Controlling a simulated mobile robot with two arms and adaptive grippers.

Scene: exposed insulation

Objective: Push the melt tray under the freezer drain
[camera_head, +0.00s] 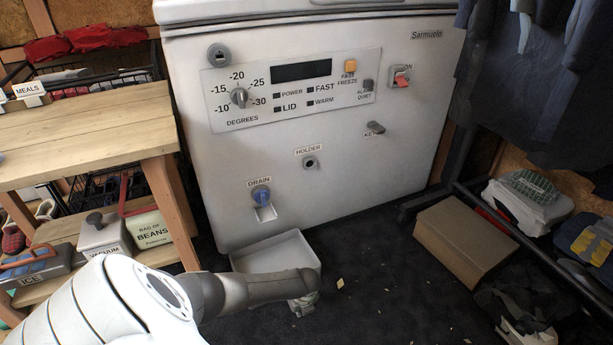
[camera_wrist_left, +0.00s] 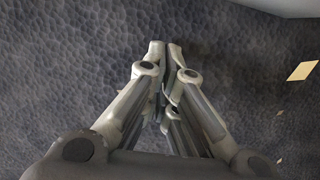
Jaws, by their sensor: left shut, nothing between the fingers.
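The white melt tray (camera_head: 291,250) is on the dark floor against or close to the freezer's front, below and slightly right of the drain spout (camera_head: 265,213). The blue drain knob (camera_head: 261,194) is above the spout. My left arm crosses in front of the tray and hides its lower front part. My left gripper (camera_head: 304,302) points down near the tray's front right corner. In the left wrist view the gripper (camera_wrist_left: 165,48) is shut and empty over the floor. A pale edge at the top right there may be the tray (camera_wrist_left: 285,6). My right gripper is not in view.
The white freezer (camera_head: 385,190) stands behind. A wooden bench (camera_head: 90,140) with shelves is on the left. A cardboard box (camera_head: 463,243) and a clothes rack (camera_head: 455,190) are on the right. Small yellow scraps lie on the otherwise open floor (camera_head: 380,290).

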